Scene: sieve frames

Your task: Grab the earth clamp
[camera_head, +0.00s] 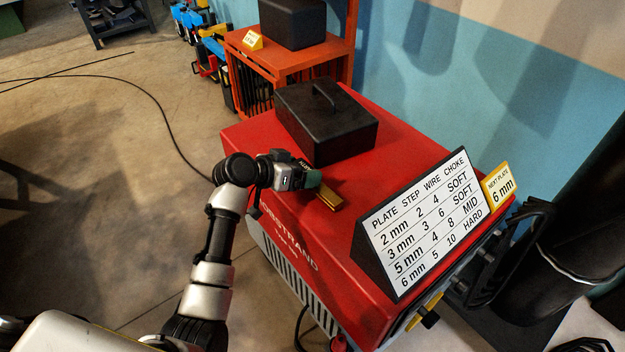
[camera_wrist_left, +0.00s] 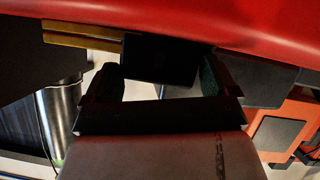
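My left gripper (camera_head: 312,182) is over the top of the red machine (camera_head: 262,150), and its green-padded tip is close to a short brass-coloured bar (camera_head: 331,199). I cannot tell for sure whether this bar is part of the earth clamp. In the left wrist view my left gripper (camera_wrist_left: 160,82) has its fingers spread with a visible gap. A dark block (camera_wrist_left: 160,60) shows beyond that gap, and yellow strips (camera_wrist_left: 85,36) lie to its left. I cannot tell whether the fingers touch anything. My right gripper is not in view.
A black box with a handle (camera_head: 325,120) stands behind the gripper on the machine. A white settings board (camera_head: 425,222) and a yellow "6 mm" sign (camera_head: 499,188) stand to the right. An orange rack (camera_head: 270,62) is behind. A cable (camera_head: 165,115) lies on the floor.

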